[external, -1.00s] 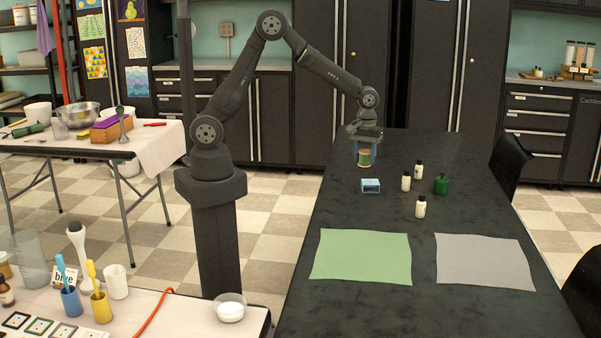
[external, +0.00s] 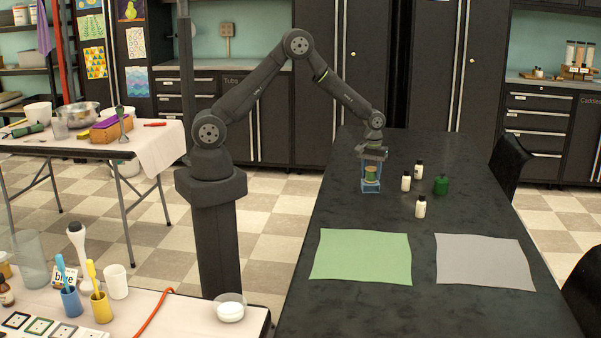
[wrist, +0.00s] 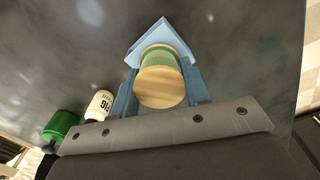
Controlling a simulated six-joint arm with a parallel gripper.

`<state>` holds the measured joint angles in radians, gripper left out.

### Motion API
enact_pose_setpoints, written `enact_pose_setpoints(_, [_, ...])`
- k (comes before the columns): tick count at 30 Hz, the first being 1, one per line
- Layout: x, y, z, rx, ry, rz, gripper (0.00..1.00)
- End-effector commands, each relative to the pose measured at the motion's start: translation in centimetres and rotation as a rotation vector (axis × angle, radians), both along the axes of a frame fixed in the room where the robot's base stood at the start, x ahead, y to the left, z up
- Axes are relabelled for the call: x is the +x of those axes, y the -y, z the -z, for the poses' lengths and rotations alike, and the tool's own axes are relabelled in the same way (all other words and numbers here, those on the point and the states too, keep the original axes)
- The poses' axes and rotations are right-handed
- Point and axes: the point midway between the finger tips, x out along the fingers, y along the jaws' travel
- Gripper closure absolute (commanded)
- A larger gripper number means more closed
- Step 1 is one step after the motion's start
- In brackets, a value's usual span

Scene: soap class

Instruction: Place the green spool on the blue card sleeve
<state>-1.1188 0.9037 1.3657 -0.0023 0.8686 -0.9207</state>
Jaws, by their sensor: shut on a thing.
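The green spool (external: 371,175), with pale wooden ends, is upright between the blue fingers of my gripper (external: 371,180), which is shut on it. In the wrist view its round wooden end (wrist: 160,88) faces the camera, with the green thread (wrist: 161,60) beyond. The blue card sleeve (external: 371,188) is directly under the spool on the dark table. In the wrist view, the sleeve's light blue top (wrist: 162,37) shows around the spool's far end. I cannot tell whether the spool touches the sleeve.
Several small white bottles (external: 421,207) and a green bottle (external: 441,185) stand to the right. A green sheet (external: 360,257) and a grey sheet (external: 484,262) lie nearer the camera. The table between the sleeve and the sheets is clear.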

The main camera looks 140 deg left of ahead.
Motion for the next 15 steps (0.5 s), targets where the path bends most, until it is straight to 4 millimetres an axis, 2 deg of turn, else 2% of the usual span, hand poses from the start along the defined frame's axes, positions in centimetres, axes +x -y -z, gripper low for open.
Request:
enact_pose_setpoints(11, [0.02, 0.02, 0.54, 0.0, 0.0, 0.0, 0.8])
enact_pose_setpoints(12, [0.03, 0.01, 0.47, 0.0, 0.0, 0.0, 0.5])
enact_pose_setpoints(14, [0.03, 0.01, 0.46, 0.0, 0.0, 0.0, 0.38])
enact_pose_setpoints(15, [0.03, 0.01, 0.45, 0.0, 0.0, 0.0, 0.36])
